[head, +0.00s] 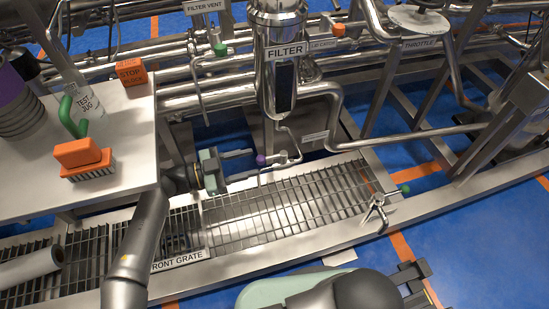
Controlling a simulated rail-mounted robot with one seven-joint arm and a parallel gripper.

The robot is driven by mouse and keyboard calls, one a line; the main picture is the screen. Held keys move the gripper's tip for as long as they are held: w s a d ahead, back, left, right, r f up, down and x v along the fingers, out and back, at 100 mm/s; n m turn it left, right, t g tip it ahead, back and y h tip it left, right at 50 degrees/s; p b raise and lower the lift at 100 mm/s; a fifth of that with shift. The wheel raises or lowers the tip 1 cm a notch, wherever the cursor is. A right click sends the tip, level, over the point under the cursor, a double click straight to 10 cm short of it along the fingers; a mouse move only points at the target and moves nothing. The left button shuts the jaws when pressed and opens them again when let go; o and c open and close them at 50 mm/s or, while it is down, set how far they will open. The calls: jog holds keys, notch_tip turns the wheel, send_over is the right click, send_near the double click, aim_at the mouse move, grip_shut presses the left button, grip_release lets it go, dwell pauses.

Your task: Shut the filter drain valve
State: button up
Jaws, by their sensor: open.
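The filter (285,75) is a shiny upright steel vessel with a label, at the upper middle. Below it, a thin pipe bends down to a small valve (283,157) above the front grate. I take this as the filter drain valve. A purple knob (261,160) shows just left of it, apparently on its lever; the lever's angle is hard to tell. My gripper (248,165) reaches in from the left, its two dark fingers open and pointing right. The purple knob is just beyond the fingertips, roughly level with the gap. I cannot tell whether they touch.
The front grate (250,218) runs below. A white table (130,130) at left carries an orange stop block (131,71), a test jug (82,105) and an orange brush (84,158). A green-knobbed valve (404,189) stands right. Pipes crowd the back.

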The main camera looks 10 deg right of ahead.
aim_at(266, 159)
jog(key=d, duration=0.2)
jog(key=w+d+b, duration=0.1)
jog(key=d, duration=0.4)
jog(key=shift+w+d+b, duration=0.25)
jog(key=shift+d+b, duration=0.05)
jog(key=shift+d, duration=0.1)
grip_shut()
